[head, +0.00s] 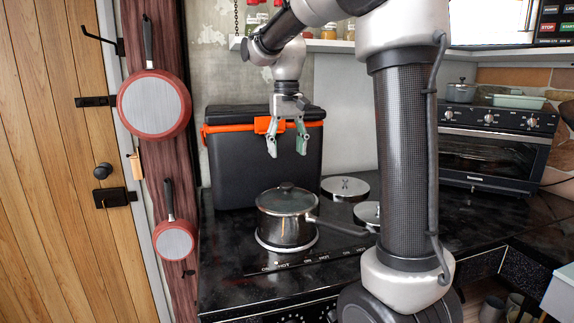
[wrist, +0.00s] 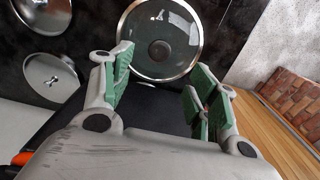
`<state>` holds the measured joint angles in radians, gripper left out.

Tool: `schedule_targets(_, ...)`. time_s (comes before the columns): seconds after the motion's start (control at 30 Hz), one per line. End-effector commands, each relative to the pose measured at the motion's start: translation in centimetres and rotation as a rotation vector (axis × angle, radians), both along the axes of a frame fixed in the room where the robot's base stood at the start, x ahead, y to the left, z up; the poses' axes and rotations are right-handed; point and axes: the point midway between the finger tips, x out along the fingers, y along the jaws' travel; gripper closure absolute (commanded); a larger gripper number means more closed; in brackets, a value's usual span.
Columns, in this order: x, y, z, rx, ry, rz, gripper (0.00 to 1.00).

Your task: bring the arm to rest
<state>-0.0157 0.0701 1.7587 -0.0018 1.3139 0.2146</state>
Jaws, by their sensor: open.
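My gripper (head: 287,143) hangs pointing down above the stove in the head view, its two fingers apart with nothing between them. In the wrist view my gripper (wrist: 160,100) shows green pads spread apart. A lidded steel pot (head: 286,218) with a long handle stands upright on the stove, below and apart from the fingers. Its glass lid (wrist: 160,40) with a dark knob shows beyond the fingertips in the wrist view.
A black cooler box (head: 255,165) with orange latches stands behind my gripper. Two loose steel lids (head: 345,186) lie right of the pot. Red pans (head: 154,104) hang on the left post. A toaster oven (head: 495,145) stands at right. A shelf (head: 325,45) runs behind my arm.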

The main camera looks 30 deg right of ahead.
Motion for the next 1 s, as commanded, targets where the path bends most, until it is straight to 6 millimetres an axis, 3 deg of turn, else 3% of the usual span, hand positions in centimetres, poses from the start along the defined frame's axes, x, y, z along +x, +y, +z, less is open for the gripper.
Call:
schedule_targets(0.2,0.0,0.0,1.1,0.000,0.000,0.000,0.41)
schedule_targets(0.7,0.3,0.0,1.1,0.000,-0.012,0.018,0.41)
schedule_targets(0.77,0.5,0.0,0.3,0.000,-0.025,0.044,0.41)
schedule_targets(0.87,-1.3,0.0,-2.2,0.000,-0.018,0.084,0.41)
schedule_targets(1.0,-6.9,-0.1,-3.7,-0.002,-0.068,0.141,0.41)
